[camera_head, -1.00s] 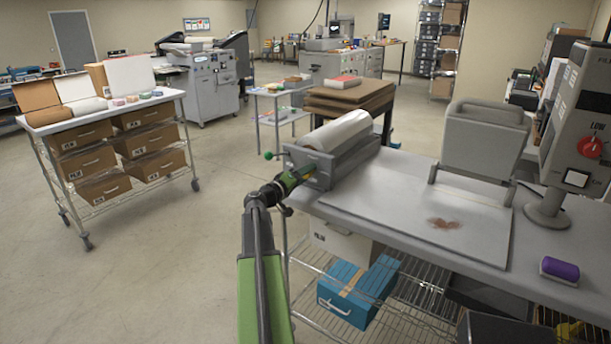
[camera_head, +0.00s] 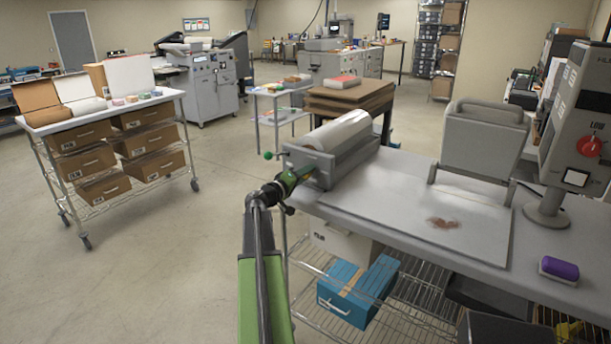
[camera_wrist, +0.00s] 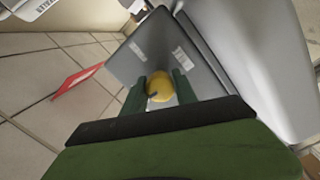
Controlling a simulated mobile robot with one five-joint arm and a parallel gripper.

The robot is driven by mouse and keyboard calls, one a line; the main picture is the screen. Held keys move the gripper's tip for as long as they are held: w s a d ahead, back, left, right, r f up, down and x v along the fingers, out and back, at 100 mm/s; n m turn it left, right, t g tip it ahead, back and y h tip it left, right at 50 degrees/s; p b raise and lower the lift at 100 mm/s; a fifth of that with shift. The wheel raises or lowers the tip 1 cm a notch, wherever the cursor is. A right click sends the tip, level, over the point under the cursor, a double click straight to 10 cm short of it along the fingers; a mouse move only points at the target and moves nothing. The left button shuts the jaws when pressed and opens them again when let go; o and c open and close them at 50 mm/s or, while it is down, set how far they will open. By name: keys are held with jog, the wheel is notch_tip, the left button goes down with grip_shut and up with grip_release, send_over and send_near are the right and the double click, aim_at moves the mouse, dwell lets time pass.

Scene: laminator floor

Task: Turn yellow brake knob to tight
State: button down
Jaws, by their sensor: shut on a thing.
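The yellow brake knob (camera_wrist: 159,87) shows in the wrist view on the grey end plate (camera_wrist: 150,50) of the roll holder, with a dark mark on its lower left. My gripper (camera_wrist: 160,88) is shut on the knob, with one green finger on each side of it. In the head view my gripper (camera_head: 302,175) reaches the near left end plate of the roll holder (camera_head: 318,166), and the knob is mostly hidden there. A white film roll (camera_head: 337,131) lies in the holder. Any tight or loose marking is too small to read.
A green ball-ended lever (camera_head: 268,155) sticks out left of the holder. The grey table (camera_head: 420,235) carries a hinged grey press (camera_head: 482,140), a machine with a red knob (camera_head: 589,146) and a purple-topped block (camera_head: 560,269). A cart with boxes (camera_head: 100,115) stands left; floor between is open.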

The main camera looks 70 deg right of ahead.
jog(key=c, duration=1)
grip_release()
jog(key=shift+o, duration=0.2)
jog(key=shift+a, duration=0.1)
jog(key=v, duration=1.7)
jog(key=shift+f, duration=0.15)
